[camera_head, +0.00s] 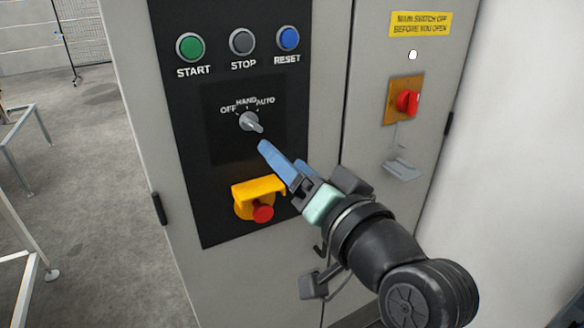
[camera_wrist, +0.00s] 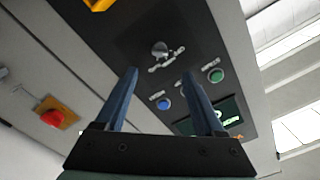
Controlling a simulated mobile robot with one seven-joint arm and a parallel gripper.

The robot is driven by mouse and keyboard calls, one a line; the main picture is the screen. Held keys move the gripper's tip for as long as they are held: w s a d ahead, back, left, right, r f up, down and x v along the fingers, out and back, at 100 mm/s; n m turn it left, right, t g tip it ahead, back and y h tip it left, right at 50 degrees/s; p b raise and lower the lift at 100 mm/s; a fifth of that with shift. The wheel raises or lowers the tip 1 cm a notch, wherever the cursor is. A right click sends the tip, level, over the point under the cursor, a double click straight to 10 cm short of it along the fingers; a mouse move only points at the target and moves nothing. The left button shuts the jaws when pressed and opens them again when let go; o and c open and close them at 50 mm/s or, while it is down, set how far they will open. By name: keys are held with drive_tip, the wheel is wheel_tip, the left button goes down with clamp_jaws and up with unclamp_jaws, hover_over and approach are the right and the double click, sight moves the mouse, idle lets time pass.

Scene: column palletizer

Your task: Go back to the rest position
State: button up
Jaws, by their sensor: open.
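My gripper (camera_head: 264,147) is in front of the black control panel (camera_head: 190,130), just below the grey selector knob (camera_head: 249,122) marked OFF, HAND and AUTO. The knob's pointer is tilted down to the right in the head view. In the wrist view my gripper (camera_wrist: 160,75) has its two blue fingers apart with nothing between them. The knob also shows in the wrist view (camera_wrist: 160,50), beyond the fingertips. I cannot tell the exact distance between fingertips and panel.
Above the knob are the green START (camera_head: 190,47), grey STOP (camera_head: 242,41) and blue RESET (camera_head: 288,39) buttons. A red emergency button (camera_head: 263,212) with a yellow guard (camera_head: 258,189) juts out below. A red main switch (camera_head: 407,101) is on the right door.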

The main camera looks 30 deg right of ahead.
drive_tip(key=shift+s, duration=0.25)
idle(0.3)
drive_tip(key=w+a+r+n+t+p, duration=0.1)
drive_tip(key=a+r+n+t, duration=0.4)
drive_tip(key=a+r, duration=0.9)
drive_tip(key=s+a+r+n+t+y, duration=0.1)
drive_tip(key=s+a+r+n+t, duration=0.1)
drive_tip(key=s+a+r, duration=0.2)
drive_tip(key=s+a+r+n+t+p, duration=0.1)
drive_tip(key=s+a+r+n+t, duration=0.1)
drive_tip(key=a+r, duration=0.3)
wheel_tip(320, 180, up, 4)
drive_tip(key=shift+s+f+y, duration=0.1)
drive_tip(key=shift+s+y, duration=0.3)
drive_tip(key=shift+s, duration=0.45)
